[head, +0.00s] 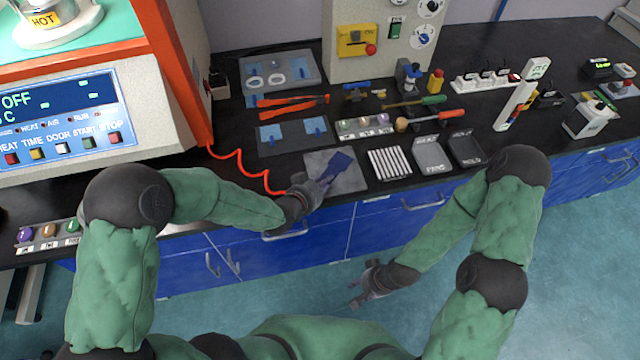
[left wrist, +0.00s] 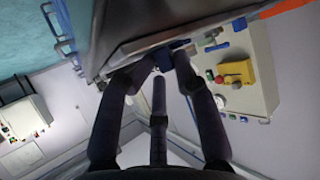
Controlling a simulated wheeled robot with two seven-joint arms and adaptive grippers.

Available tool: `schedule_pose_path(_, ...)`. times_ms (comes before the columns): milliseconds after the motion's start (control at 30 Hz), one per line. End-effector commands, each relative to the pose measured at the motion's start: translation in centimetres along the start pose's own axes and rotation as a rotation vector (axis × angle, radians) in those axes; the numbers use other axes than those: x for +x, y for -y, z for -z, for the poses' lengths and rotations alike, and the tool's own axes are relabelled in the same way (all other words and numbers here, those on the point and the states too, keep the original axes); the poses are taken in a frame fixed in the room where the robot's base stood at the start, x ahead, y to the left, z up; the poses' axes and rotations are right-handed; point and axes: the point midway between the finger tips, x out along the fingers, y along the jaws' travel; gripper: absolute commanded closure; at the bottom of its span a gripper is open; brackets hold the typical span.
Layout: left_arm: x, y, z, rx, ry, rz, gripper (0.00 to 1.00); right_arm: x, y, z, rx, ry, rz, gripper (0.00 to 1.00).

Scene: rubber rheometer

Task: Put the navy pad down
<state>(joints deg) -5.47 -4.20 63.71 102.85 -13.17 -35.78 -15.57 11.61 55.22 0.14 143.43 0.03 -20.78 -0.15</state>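The navy pad (head: 342,163) is at the front of the bench, over the grey square plate (head: 350,184). My left gripper (head: 324,183) is shut on the near end of the pad. In the left wrist view a small part of the navy pad (left wrist: 163,58) shows between the fingertips. I cannot tell whether the pad touches the plate or is held just above it. My right gripper (head: 358,285) is empty, with its fingers apart, low in front of the blue cabinets.
A red coiled cord (head: 240,167) runs on the left from the orange-framed machine (head: 180,70). Blue pads (head: 270,134) and a labelled rack (head: 362,126) lie behind.

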Motion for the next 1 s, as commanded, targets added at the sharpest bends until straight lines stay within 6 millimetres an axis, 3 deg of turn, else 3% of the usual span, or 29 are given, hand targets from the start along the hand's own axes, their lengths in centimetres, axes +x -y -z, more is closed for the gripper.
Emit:
schedule_pose_path(233,-0.8,-0.1,1.5,0.000,0.000,0.000,0.70,-1.6,0.6,-0.1,0.000,0.000,0.000,0.60)
schedule_pose_path(700,-9.9,0.0,1.3,0.000,-0.003,0.002,0.70,-3.8,1.4,-0.1,0.000,0.000,0.000,0.60)
schedule_pose_path(1000,-12.5,0.0,1.1,-0.002,0.002,0.001,0.70,-4.4,1.6,-0.2,0.000,0.000,0.000,0.60)
